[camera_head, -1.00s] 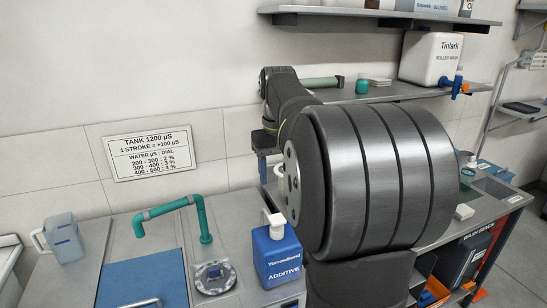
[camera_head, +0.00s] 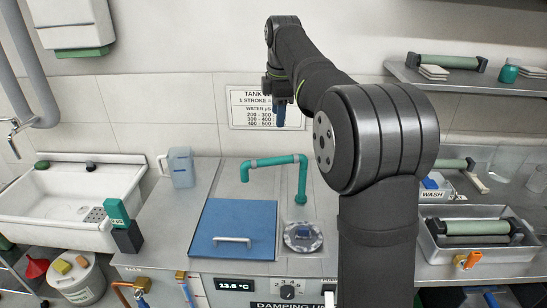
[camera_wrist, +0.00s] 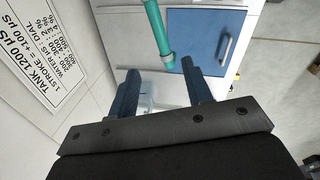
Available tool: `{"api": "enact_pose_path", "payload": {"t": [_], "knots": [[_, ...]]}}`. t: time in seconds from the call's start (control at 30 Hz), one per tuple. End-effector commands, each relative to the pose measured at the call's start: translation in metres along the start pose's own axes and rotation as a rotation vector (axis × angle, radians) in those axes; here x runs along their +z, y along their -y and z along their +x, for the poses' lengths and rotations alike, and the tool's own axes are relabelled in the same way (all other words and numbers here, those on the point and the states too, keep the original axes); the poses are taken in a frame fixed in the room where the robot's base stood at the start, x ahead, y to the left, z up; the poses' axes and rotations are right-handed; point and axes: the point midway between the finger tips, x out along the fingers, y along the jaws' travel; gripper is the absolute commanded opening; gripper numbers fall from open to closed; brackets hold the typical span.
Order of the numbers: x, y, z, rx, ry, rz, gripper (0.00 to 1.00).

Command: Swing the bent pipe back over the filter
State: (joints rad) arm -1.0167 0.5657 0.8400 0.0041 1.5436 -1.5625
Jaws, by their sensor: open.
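The teal bent pipe (camera_head: 275,161) rises from the counter, runs left and turns down at its free end. That end hangs near the back left edge of the blue lid (camera_head: 232,222), to the left of the round filter (camera_head: 303,237). The filter sits in the counter in front of the pipe's foot, with no outlet above it. My gripper (camera_head: 280,124) is open and empty, raised near the wall behind the pipe. In the wrist view, the pipe (camera_wrist: 157,28) and its grey-banded end appear between the open fingers (camera_wrist: 160,70), apart from them. The filter is not clear there.
A wall sign (camera_head: 265,108) is close behind my gripper. A translucent jug (camera_head: 181,167) stands at the counter's back left. The lid's handle (camera_head: 232,240) sticks up. A sink (camera_head: 75,200) lies left, a tray with a roller (camera_head: 475,232) right.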

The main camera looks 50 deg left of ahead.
Motion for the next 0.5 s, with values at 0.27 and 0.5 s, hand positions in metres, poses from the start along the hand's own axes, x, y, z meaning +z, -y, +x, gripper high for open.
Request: {"api": "enact_pose_path", "payload": {"t": [0.27,0.5], "knots": [[-0.006,-0.003,0.023,0.002,-0.002,-0.041,0.46],[-0.006,-0.002,0.075,0.0,-0.003,-0.04,0.46]]}}
